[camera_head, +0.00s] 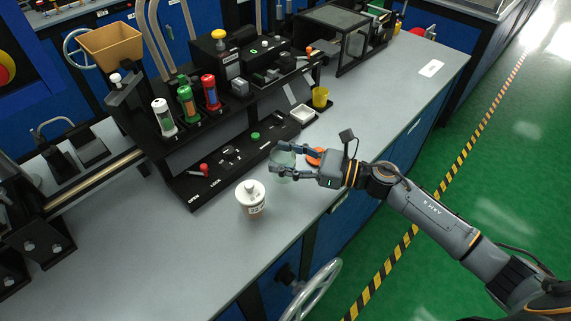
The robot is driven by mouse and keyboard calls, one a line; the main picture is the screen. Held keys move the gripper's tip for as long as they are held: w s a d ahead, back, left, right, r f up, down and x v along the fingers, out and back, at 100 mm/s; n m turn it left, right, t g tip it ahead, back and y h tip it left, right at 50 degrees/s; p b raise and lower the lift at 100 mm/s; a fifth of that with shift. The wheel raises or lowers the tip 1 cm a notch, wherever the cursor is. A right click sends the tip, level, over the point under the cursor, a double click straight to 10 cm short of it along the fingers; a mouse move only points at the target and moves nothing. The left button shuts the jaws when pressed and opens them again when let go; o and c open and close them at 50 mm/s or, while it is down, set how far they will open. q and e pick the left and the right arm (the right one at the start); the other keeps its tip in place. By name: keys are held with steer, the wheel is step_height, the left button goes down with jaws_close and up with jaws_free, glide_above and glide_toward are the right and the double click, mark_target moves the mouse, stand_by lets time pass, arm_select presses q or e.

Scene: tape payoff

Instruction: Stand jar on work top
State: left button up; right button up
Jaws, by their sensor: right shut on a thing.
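My right gripper (279,161) reaches in from the right and is shut on a pale, see-through greenish jar (284,172). The jar looks upright, over the front part of the grey work top (225,265). Its fingers hide part of the jar. I cannot tell whether the jar's base touches the work top. My left gripper is not in view.
An orange disc (315,154) lies close to my right gripper. The black machine (200,180) with a red lever stands behind. The work top is clear at front left.

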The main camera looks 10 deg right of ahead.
steer(key=shift+f, duration=1.45)
steer(key=o, duration=1.5)
steer(key=shift+c, duration=0.2)
steer(key=shift+s+d+f, duration=0.15)
steer(key=shift+s+d, duration=0.1)
steer(key=shift+d, duration=0.1)
steer(key=b+v, duration=0.3)
steer(key=v, duration=0.7)
steer(key=shift+d, duration=0.15)
steer(key=shift+s+d, duration=0.25)
steer(key=shift+d, duration=0.15)
